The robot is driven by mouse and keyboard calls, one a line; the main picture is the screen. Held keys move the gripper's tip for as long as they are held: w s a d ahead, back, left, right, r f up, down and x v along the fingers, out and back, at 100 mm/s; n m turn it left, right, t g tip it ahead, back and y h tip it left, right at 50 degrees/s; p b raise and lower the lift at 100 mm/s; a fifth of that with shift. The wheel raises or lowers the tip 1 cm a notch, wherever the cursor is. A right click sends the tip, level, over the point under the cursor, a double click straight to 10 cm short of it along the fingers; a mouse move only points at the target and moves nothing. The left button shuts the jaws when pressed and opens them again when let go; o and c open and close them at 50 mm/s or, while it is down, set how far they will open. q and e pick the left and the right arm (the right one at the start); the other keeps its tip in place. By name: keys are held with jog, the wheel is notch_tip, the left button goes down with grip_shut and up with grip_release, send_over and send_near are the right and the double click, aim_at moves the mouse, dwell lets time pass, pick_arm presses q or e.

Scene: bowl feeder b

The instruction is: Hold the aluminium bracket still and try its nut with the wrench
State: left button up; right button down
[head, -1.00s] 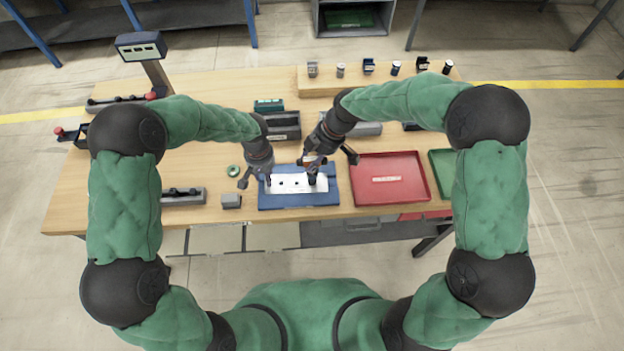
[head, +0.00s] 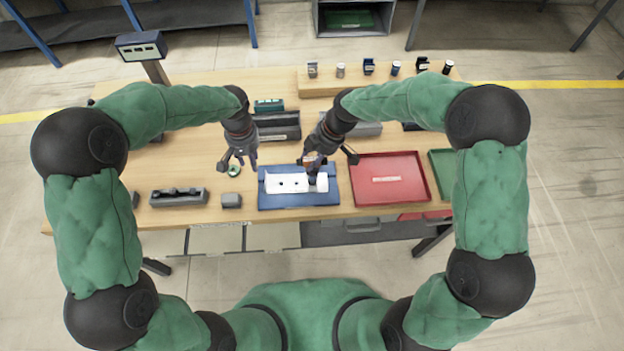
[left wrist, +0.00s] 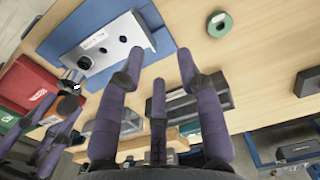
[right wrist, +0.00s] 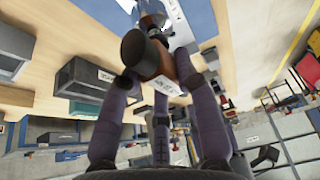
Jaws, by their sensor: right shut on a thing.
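The pale metal bracket (head: 285,183) lies on a blue mat (head: 300,201); dark round spots show on its face, and it also appears in the left wrist view (left wrist: 118,45). I cannot make out its nut clearly. My right gripper (head: 314,167) is shut on an orange-brown tool with a black end and a label (right wrist: 160,68), apparently the wrench, over the bracket's right part. Whether the tool touches the nut is hidden. My left gripper (head: 243,160) is open and empty, its fingers spread, up and left of the bracket and apart from it.
A green ring (head: 234,170) lies by my left gripper. A red tray (head: 388,196) stands right of the mat. A grey block (head: 231,200) and a grey holder (head: 178,197) are to the left. Dark bins (head: 278,126) stand behind. Small items line a raised shelf at the back.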

pick_arm(q)
jog(key=shift+w+a, duration=0.1)
jog(key=shift+a, duration=2.4)
